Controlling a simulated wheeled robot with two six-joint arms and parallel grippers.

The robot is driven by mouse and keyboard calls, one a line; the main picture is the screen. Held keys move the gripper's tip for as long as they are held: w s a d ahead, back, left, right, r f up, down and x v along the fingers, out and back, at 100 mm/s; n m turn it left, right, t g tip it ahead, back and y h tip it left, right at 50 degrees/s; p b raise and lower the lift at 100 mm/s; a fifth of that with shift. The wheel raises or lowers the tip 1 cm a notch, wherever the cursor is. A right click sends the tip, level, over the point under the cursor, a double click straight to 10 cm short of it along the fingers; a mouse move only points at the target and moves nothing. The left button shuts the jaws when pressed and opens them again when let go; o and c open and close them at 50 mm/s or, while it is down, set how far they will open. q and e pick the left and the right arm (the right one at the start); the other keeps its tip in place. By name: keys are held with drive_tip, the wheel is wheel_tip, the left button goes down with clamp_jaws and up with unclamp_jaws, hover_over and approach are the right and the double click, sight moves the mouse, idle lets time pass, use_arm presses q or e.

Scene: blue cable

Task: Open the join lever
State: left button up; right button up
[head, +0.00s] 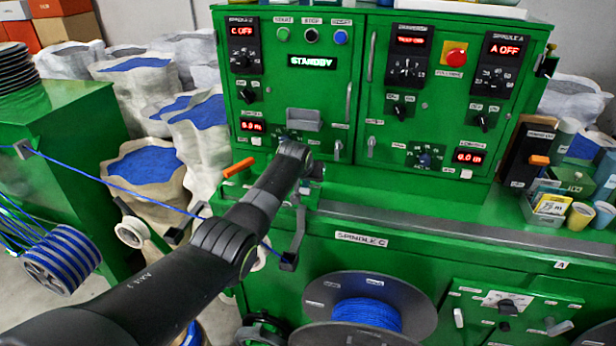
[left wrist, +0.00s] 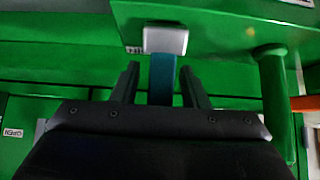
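A teal lever arm (left wrist: 162,84) hangs from a pale grey block (left wrist: 165,40) on the green machine in the left wrist view. I take it to be the join lever; its label is too cut off to read. My left gripper (left wrist: 159,69) has one finger on each side of the lever, with a gap showing on both sides, so it is open around it. In the head view my left arm reaches to the green machine (head: 260,290) below the left panel, and its wrist hides the lever. My right gripper is in neither view.
An orange handle (head: 238,167) juts out left of my wrist. A blue cable (head: 130,188) crosses behind my arm. A green post (left wrist: 275,95) stands right of the fingers. A cable spool (head: 367,312) sits below. The ledge to the right is clear up to the cups.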

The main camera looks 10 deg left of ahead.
use_arm(q)
drive_tip(key=shift+s+r, duration=0.1)
drive_tip(key=shift+r, duration=0.1)
drive_tip(key=shift+p+v, duration=0.4)
drive_tip(key=shift+v, duration=1.05)
drive_tip(key=b+v, duration=0.2)
drive_tip(key=v, duration=1.2)
drive_tip(key=shift+b, duration=0.3)
drive_tip(key=shift+s, duration=0.1)
